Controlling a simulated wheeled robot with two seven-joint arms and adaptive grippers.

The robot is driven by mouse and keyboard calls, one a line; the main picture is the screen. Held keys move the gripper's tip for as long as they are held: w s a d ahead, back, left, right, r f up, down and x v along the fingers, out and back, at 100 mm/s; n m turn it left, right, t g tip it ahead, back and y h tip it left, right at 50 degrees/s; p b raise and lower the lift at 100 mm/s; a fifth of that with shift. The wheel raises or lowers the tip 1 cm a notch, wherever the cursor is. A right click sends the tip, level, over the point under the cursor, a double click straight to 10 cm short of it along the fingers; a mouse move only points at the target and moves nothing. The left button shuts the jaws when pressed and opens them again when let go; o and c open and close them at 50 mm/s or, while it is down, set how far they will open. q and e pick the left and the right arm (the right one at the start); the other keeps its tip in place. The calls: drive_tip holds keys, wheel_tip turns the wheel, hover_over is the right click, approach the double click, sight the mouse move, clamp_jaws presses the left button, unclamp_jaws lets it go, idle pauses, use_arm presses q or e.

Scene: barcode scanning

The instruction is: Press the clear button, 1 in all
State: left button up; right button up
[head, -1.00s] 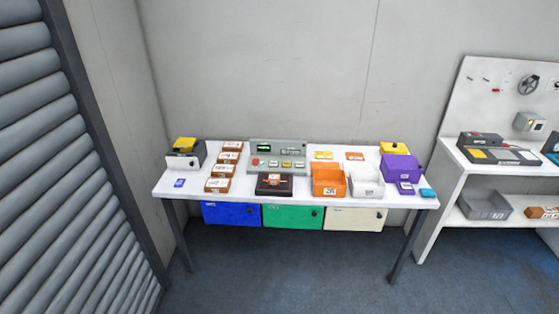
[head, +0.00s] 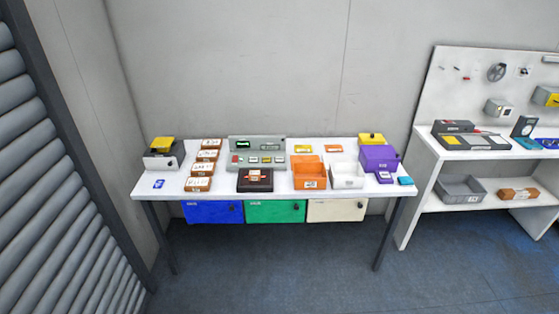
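A grey control panel (head: 257,146) stands at the back of the white table, left of its middle. It has a small screen with green text (head: 244,145) and a row of small buttons along its lower front. A red button (head: 236,159) is at the left end of the row. A yellowish button (head: 266,160) sits farther right among paler ones. The labels are too small to read, so I cannot tell which is the clear button. Neither of my grippers is in view.
The white table (head: 222,190) also carries a dark device (head: 255,180) before the panel, several brown boxes (head: 201,169) to its left, and orange (head: 310,178) and white (head: 347,176) bins to its right. A second bench (head: 430,160) stands right. Floor (head: 280,270) in front is clear.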

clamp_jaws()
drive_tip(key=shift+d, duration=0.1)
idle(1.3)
